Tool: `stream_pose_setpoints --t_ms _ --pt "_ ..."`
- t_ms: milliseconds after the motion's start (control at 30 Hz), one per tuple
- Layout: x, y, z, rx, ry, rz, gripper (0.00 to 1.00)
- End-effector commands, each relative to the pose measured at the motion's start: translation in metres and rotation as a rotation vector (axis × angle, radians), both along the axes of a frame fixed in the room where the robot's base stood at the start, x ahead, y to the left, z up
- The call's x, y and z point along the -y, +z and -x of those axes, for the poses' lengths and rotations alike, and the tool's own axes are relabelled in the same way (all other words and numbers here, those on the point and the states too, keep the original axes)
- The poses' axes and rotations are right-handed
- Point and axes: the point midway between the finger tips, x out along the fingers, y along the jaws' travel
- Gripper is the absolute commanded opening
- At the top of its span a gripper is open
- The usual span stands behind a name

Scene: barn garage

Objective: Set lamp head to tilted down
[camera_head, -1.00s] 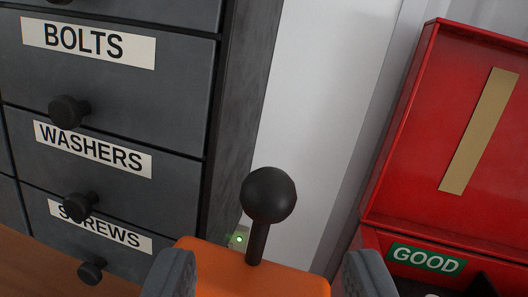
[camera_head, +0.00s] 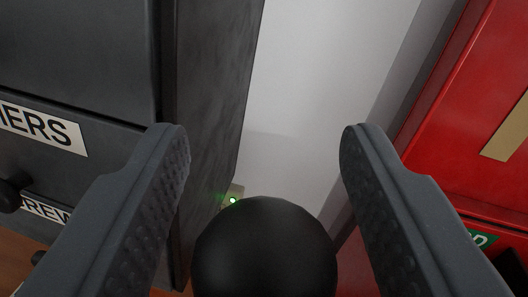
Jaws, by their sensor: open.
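A black ball knob (camera_head: 265,250) fills the bottom centre of the view. It sits between the two fingers of my gripper (camera_head: 263,135), with a visible gap on each side in the picture. My gripper is open, its grey ridged fingers spread wide and pointing away from me. The knob's stem and the orange body under it are hidden or out of frame. I cannot recognise a lamp head in this view.
A dark grey drawer cabinet (camera_head: 205,80) with labelled drawers stands at the left. A red case (camera_head: 440,140) with a green label (camera_head: 484,239) is at the right. A small green light (camera_head: 233,200) shows behind the knob. The white wall (camera_head: 320,70) fills the middle.

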Motion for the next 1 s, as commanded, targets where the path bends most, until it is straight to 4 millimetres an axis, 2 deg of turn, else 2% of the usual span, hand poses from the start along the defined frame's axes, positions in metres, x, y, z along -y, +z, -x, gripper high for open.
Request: stream_pose_setpoints --t_ms 133,300,667,1000 --pt "0.0 0.0 0.0 0.0 0.0 0.0 0.48" --pt "0.0 0.0 0.0 0.0 0.001 0.0 0.01" --pt "0.001 -0.002 0.004 0.028 -0.001 -0.001 0.0" --pt "0.0 -0.006 0.024 0.184 0.0 0.0 0.0"
